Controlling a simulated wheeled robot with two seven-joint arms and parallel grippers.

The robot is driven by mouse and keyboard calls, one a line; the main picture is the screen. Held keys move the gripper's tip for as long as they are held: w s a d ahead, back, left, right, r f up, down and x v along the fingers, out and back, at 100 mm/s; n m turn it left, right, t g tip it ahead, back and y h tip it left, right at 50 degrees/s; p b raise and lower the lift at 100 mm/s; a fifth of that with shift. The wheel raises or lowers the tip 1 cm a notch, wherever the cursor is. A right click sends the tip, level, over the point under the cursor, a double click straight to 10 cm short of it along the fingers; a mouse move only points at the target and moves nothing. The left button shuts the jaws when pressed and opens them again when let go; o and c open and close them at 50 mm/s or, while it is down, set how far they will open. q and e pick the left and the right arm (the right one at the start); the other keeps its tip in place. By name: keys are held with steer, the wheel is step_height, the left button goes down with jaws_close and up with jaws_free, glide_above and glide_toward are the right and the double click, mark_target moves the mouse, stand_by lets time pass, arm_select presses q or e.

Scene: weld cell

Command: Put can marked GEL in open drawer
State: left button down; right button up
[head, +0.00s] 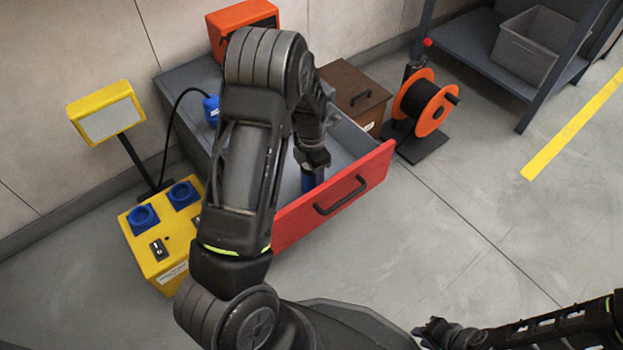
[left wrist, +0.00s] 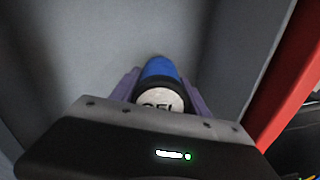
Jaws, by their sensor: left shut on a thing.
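The blue can (head: 308,182) with a pale end marked GEL shows at the centre of the left wrist view (left wrist: 160,70). My left gripper (head: 313,165) is shut on it, with a finger on each side of the can in the left wrist view (left wrist: 160,92). The open drawer (head: 335,195) has a red front with a black handle and a grey inside. The gripper and can are within the drawer's outline, behind the red front. I cannot tell whether the can touches the drawer floor. My right gripper (head: 432,332) is low at the right, its fingers unclear.
A yellow box (head: 160,245) with blue sockets stands left of the drawer. A brown box (head: 352,92) is behind the drawer, and an orange cable reel (head: 422,100) stands to its right. A grey bin (head: 530,45) sits on a shelf. The floor at right is clear.

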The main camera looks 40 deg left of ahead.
arm_select(q)
steer(key=shift+f, duration=0.75)
arm_select(e)
steer(key=shift+f, duration=0.4)
arm_select(q)
steer(key=shift+f, duration=0.15)
steer(key=c, duration=0.6)
jaws_free()
steer(key=shift+o, duration=0.2)
steer(key=shift+r, duration=0.2)
step_height(320, 180, up, 12)
steer(key=p, duration=0.5)
arm_select(e)
steer(key=r, duration=0.4)
steer(key=s+r, duration=0.1)
steer(key=r, duration=0.1)
